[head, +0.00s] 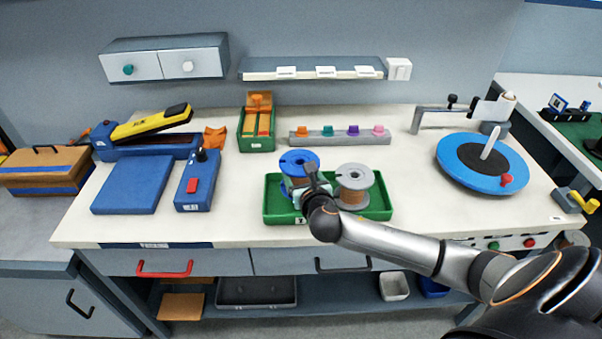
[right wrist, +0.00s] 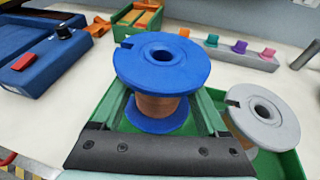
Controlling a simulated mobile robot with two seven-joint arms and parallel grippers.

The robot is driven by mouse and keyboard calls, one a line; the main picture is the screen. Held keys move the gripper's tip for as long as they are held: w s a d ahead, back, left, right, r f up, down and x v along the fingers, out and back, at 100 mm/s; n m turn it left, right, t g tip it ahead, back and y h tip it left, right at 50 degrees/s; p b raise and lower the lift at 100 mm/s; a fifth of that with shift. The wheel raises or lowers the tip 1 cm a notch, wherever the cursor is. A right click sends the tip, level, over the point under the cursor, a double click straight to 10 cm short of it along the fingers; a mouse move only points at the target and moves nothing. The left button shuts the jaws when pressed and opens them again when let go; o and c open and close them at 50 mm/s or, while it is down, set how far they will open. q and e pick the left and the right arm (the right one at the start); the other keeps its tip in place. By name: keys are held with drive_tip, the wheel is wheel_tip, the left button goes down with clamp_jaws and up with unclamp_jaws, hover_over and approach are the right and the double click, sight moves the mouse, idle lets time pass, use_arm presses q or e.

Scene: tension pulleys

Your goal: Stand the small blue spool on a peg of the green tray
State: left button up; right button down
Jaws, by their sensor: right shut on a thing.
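The small blue spool (head: 298,161), with copper-coloured winding between blue flanges, is upright over the left part of the green tray (head: 268,204). It also shows large in the right wrist view (right wrist: 163,66). My right gripper (head: 304,183) is shut on the spool around its winding, a finger on each side, below the top flange. I cannot tell whether the lower flange touches the tray floor, and any peg under it is hidden. A grey spool (head: 352,176) with similar winding stands upright in the tray's right part; it also shows in the right wrist view (right wrist: 262,112). My left gripper is not in view.
Behind the tray are a green box with orange parts (head: 257,128) and a grey rail with coloured clips (head: 340,138). A blue box with a red switch (head: 194,184) stands left. A blue turntable (head: 455,171) is at the right. The bench right of the tray is clear.

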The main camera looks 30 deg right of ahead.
drive_tip(key=shift+f+b, duration=0.4)
drive_tip(key=shift+f, duration=0.65)
drive_tip(key=shift+p, duration=0.4)
drive_tip(key=shift+f, duration=0.2)
idle(0.4)
drive_tip(key=shift+f+b, duration=0.9)
drive_tip(key=shift+f, duration=0.3)
drive_tip(key=shift+s+a+f, duration=0.1)
drive_tip(key=shift+f, duration=0.25)
drive_tip(key=shift+c, duration=0.9)
unclamp_jaws()
drive_tip(key=shift+o, duration=0.9)
